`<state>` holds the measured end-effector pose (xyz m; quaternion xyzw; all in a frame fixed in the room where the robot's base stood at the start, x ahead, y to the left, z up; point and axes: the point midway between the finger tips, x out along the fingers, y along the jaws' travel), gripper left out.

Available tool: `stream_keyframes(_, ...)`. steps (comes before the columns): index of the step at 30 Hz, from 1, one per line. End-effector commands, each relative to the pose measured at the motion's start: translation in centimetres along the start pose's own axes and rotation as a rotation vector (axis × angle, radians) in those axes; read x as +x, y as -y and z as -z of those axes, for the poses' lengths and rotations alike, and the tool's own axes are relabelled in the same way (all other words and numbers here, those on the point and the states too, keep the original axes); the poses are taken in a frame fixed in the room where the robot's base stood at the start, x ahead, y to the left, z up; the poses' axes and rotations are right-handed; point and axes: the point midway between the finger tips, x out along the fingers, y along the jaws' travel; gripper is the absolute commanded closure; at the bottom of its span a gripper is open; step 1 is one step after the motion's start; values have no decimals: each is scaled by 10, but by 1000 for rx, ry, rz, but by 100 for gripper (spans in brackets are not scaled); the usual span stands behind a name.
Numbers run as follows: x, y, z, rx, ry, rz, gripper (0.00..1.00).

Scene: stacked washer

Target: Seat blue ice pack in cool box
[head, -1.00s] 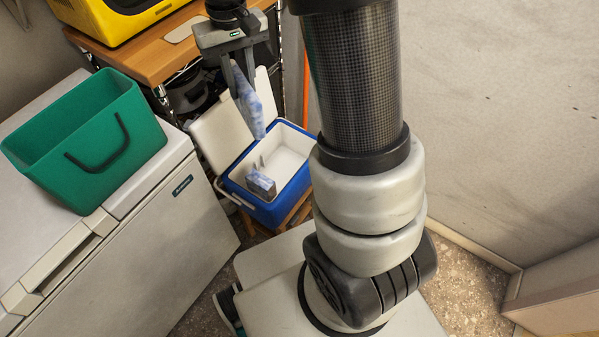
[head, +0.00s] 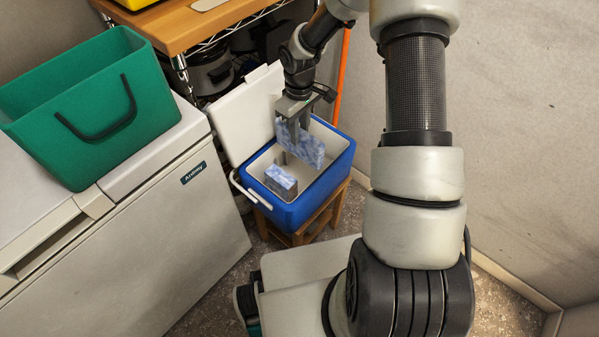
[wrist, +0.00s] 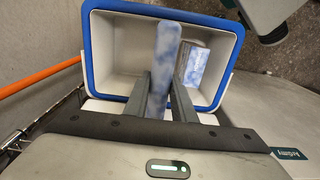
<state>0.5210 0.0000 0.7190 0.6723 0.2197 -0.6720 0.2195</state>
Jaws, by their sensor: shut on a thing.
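My gripper (head: 297,133) points down over the cool box and is shut on the blue ice pack (head: 310,152), a mottled blue-white slab held on edge. The pack also shows edge-on between the fingers in the wrist view (wrist: 165,60). The cool box (head: 322,193) is blue with a white inside, its lid (head: 240,110) open at the back left. The held pack is over the opening; I cannot tell whether its lower edge is below the rim. A second mottled blue-white block (head: 281,180) stands inside at the near left, apart from the held pack, and shows in the wrist view (wrist: 196,67).
The box stands on a wooden stool (head: 300,236). A white chest freezer (head: 165,235) with a green bin (head: 90,110) on top is at left. A wooden-topped shelf (head: 195,22) and an orange pole (head: 341,75) are behind. The box's right interior looks clear.

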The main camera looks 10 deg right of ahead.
Motion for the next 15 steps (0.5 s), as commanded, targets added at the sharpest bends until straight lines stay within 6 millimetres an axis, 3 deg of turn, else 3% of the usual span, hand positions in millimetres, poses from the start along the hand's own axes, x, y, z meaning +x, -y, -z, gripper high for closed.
stream_keyframes(1,19,1,0,1,1,3,100)
stream_keyframes(9,86,1,0,1,2,2,100)
stream_keyframes(15,108,0,1,2,-1,-1,100)
